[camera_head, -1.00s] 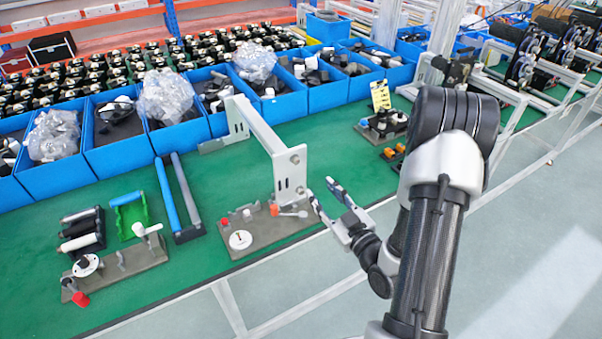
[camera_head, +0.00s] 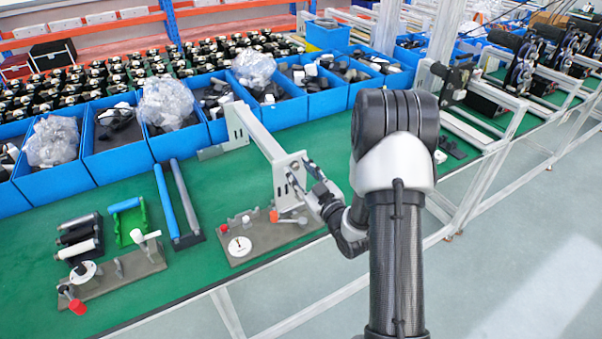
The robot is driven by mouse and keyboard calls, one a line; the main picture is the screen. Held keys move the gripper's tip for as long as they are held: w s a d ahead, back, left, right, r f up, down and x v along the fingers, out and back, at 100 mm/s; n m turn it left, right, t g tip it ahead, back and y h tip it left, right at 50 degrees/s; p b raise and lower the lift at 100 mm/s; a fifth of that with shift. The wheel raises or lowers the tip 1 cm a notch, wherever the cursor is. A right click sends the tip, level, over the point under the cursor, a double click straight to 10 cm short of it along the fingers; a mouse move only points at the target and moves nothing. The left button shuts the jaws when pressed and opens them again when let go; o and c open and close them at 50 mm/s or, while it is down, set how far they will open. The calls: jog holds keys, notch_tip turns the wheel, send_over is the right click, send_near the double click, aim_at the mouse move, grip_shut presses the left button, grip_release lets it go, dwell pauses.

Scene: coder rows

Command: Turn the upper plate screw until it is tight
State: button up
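The white upright end plate (camera_head: 281,184) of a bracket stands on the grey fixture base (camera_head: 262,242) in the middle of the green bench. The upper plate screw is not clearly visible; my fingers are at the plate's upper right face, where it may be hidden. My gripper (camera_head: 300,171) reaches in from the right, its two fingertips apart, one higher and one lower against the plate in the picture. It looks open. Whether a fingertip touches the plate or a screw I cannot tell.
Rollers (camera_head: 180,200) and a second fixture (camera_head: 125,270) lie to the left. Blue bins (camera_head: 290,103) line the back. The bench's front edge runs just below the fixture.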

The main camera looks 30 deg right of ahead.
grip_shut()
jog(key=shift+m, duration=0.3)
dwell(0.3)
jog(key=m+b, duration=0.2)
jog(key=m, duration=0.2)
jog(key=shift+f, duration=0.1)
jog(key=m, duration=0.4)
jog(key=shift+m+b, duration=0.3)
jog(key=shift+m, duration=0.1)
jog(key=m, duration=0.4)
jog(key=shift+d+m, duration=0.1)
jog(key=shift+m, duration=2.5)
grip_release()
